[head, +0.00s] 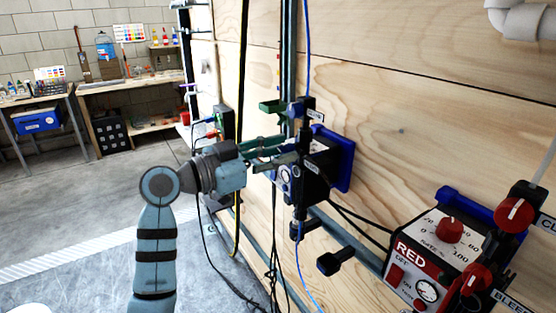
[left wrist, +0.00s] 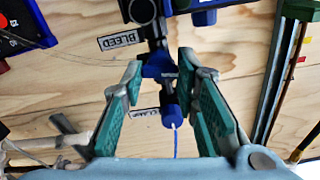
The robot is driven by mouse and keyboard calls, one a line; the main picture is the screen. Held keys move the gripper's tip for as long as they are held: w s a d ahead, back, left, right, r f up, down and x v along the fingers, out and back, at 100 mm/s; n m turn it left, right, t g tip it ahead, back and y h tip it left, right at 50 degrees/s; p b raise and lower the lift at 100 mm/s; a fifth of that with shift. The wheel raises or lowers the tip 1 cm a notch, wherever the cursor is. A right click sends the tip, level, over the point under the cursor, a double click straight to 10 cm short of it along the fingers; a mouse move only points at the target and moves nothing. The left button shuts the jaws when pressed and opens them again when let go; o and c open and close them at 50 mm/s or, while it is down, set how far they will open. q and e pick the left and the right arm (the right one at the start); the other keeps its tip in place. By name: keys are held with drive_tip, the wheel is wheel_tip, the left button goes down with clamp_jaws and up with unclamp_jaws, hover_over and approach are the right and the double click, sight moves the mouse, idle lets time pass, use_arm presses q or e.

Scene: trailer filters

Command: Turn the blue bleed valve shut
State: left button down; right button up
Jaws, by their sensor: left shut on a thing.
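My left gripper (head: 282,150) reaches in from the left in the head view, at the black filter unit with a small gauge on the wooden wall. In the left wrist view its green-padded fingers (left wrist: 160,76) are closed on the blue bleed valve (left wrist: 158,70), one tip on each side of the handle. A BLEED label (left wrist: 120,40) is on the wall beside it. In the head view the fingers and unit largely hide the valve. My right gripper is not in view.
A red-labelled control box (head: 430,260) with red knobs is at the lower right in the head view. A black knob (head: 330,263) juts out below the filter unit. Cables and a metal rail run close by. Workbenches (head: 130,85) stand far back left, beyond open floor.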

use_arm(q)
drive_tip(key=shift+s+f+m+b, duration=0.1)
drive_tip(key=shift+m+b, duration=5.45)
drive_tip(key=shift+m, duration=2.25)
drive_tip(key=c, duration=1.2)
unclamp_jaws()
drive_tip(key=shift+d, duration=0.1)
drive_tip(key=shift+c, duration=0.2)
drive_tip(key=v, duration=1.2)
